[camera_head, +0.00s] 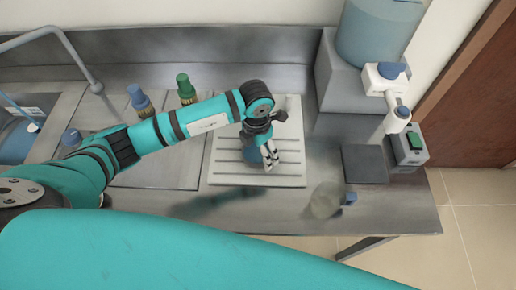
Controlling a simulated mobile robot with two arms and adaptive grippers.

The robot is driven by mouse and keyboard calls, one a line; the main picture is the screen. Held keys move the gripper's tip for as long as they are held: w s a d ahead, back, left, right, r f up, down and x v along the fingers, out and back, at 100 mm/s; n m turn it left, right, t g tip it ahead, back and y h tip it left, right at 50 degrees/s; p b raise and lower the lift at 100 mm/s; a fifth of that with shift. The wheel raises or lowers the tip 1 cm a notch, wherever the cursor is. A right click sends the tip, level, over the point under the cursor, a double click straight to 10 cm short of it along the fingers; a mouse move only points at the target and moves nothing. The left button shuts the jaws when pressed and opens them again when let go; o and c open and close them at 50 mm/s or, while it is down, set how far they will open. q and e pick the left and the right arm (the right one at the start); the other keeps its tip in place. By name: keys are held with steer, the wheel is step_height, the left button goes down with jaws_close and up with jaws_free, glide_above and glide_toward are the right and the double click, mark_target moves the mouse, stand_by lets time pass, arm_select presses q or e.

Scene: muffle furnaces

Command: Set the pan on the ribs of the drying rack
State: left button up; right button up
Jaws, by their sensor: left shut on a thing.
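The drying rack (287,179) is a pale ribbed board lying on the steel counter. My left gripper (269,155) is over the middle of the rack, pointing down. It is shut on a small blue-grey thing, which I take to be the pan (252,158), mostly hidden behind the fingers and wrist. I cannot tell whether the pan touches the ribs or hangs just above them. My right gripper is not in view.
A clear flask-like vessel (325,200) stands right of the rack, near the counter's front edge. Blue-capped (141,101) and green-capped (186,89) bottles stand behind my arm. A sink is at left.

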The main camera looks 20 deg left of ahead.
mark_target(257, 153)
arm_select(q)
steer(key=o, duration=0.9)
steer(key=shift+f, duration=0.1)
steer(key=shift+o, duration=1.2)
steer(key=shift+r, duration=0.45)
step_height(257, 153, up, 12)
steer(key=b, duration=0.2)
steer(key=shift+a+f, duration=0.2)
steer(key=shift+f, duration=0.05)
steer(key=shift+w, duration=0.1)
